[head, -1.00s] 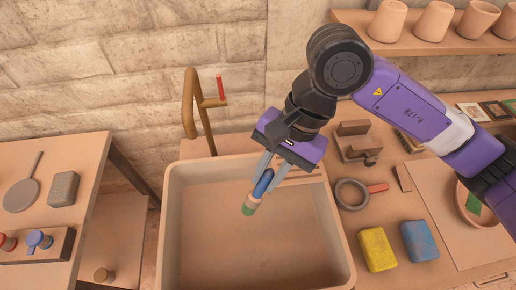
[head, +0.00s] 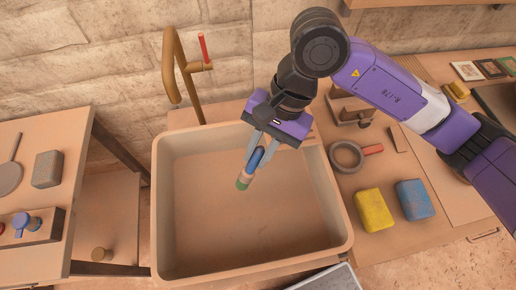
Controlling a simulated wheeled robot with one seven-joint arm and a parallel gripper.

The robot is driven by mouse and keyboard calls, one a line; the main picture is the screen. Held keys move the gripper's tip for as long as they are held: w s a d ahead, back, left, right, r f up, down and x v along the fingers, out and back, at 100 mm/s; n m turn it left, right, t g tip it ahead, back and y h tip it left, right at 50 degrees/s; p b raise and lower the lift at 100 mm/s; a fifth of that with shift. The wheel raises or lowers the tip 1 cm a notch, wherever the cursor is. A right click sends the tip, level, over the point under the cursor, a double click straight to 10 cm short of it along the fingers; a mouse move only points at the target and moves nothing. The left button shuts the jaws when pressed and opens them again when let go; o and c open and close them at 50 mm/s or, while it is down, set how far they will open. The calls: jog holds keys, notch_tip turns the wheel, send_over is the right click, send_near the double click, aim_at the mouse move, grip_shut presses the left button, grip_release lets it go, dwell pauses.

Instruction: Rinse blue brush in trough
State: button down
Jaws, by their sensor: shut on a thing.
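The blue brush (head: 257,157) is held in my gripper (head: 262,155), with its pinkish band and green tip (head: 242,184) pointing down and to the left. My gripper is shut on its blue part. The brush hangs tilted over the trough (head: 164,222), a deep, tan basin, and appears to be above its floor. I cannot tell its exact height. I see no water in the trough.
A brass tap (head: 184,68) with a red lever (head: 203,48) stands behind the trough. To the right are a yellow block (head: 374,211), a blue block (head: 414,199) and a ring with a red handle (head: 346,155). A bench with a grey block (head: 47,169) is at left.

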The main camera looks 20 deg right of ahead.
jog(key=shift+f+b, duration=2.95)
jog(key=shift+b, duration=0.9)
jog(key=shift+r+p, duration=1.3)
jog(key=shift+r, duration=3.85)
jog(key=shift+r, duration=1.95)
jog(key=shift+s, duration=0.1)
